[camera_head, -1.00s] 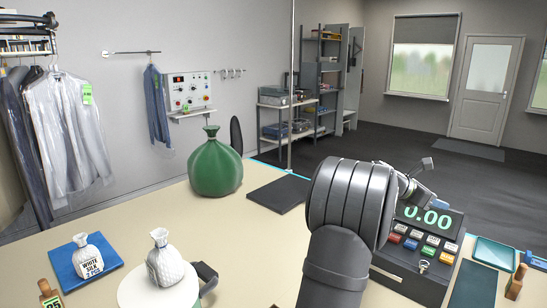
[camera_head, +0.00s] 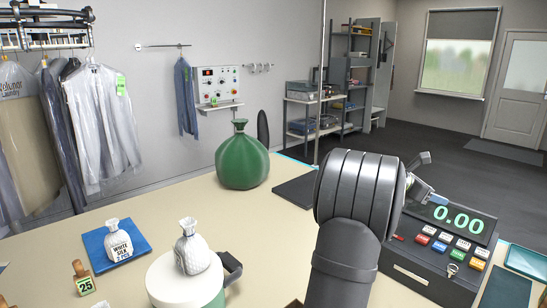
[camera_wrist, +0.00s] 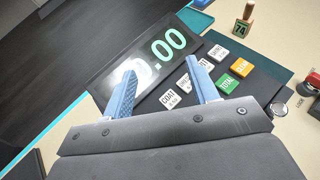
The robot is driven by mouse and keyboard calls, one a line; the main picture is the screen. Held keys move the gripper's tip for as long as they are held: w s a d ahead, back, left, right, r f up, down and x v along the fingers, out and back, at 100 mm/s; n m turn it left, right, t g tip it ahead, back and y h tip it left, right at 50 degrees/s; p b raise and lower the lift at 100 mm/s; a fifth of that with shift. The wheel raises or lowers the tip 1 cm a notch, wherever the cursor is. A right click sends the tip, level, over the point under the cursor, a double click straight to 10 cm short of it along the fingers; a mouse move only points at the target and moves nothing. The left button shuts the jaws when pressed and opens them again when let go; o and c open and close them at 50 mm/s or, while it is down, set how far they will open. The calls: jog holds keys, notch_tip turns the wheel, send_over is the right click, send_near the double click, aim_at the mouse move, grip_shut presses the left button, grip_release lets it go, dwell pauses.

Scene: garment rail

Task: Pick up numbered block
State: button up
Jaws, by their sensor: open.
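A wooden block with a green label reading 25 (camera_head: 83,280) stands at the lower left of the counter in the head view. A second wooden block, labelled 74 (camera_wrist: 242,28), stands beyond the register in the wrist view, near the top right. My gripper (camera_wrist: 162,66) is open and empty, its two blue fingers apart above the register's display and keys. Both blocks are well apart from the fingers. In the head view my arm hides most of the gripper.
The cash register (camera_head: 440,255) lies under my gripper. A green sack (camera_head: 242,160), a dark mat (camera_head: 297,190) and a blue tray (camera_head: 103,245) with a small white sack share the counter. Another white sack (camera_head: 192,250) sits on a round white-topped stand. Bagged garments (camera_head: 100,125) hang at left.

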jog(key=shift+o, duration=1.1)
